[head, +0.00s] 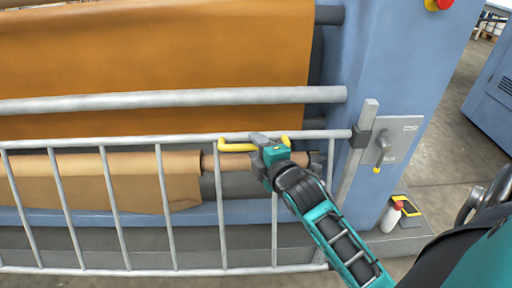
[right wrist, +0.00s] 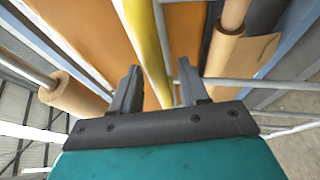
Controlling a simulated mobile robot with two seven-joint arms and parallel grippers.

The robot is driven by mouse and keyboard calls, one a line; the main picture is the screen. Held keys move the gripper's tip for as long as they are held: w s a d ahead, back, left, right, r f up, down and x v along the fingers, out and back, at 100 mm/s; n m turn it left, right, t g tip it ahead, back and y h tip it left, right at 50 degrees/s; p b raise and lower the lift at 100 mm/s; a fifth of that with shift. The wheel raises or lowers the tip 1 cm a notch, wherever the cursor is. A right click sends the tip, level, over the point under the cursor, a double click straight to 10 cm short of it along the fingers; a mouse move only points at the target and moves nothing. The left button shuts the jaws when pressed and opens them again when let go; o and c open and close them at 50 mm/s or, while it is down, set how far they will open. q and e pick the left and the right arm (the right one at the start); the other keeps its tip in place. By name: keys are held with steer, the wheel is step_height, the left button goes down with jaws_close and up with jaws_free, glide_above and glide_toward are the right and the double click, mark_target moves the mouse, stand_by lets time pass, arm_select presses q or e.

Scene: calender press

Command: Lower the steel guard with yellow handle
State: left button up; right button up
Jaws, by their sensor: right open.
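The steel guard (head: 115,207) is a barred grey frame standing in front of the rollers of the blue press. Its yellow handle (head: 236,147) is fixed to the guard's top rail, near the right end. My right gripper (head: 262,139) is at the handle and hides its middle part. In the right wrist view the yellow handle (right wrist: 147,50) runs between the two open fingers of the gripper (right wrist: 158,85). I cannot tell whether a finger touches it. My left gripper is not in view.
A grey post and latch plate (head: 385,145) with a small yellow-tipped lever are at the guard's right end. A thick grey bar (head: 170,101) crosses above the guard. A white bottle (head: 391,216) stands at lower right. Open floor (head: 440,110) lies right of the press.

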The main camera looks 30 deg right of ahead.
steer(key=shift+w+d, duration=0.1)
steer(key=shift+w, duration=0.4)
jaws_close()
steer(key=shift+f, duration=0.1)
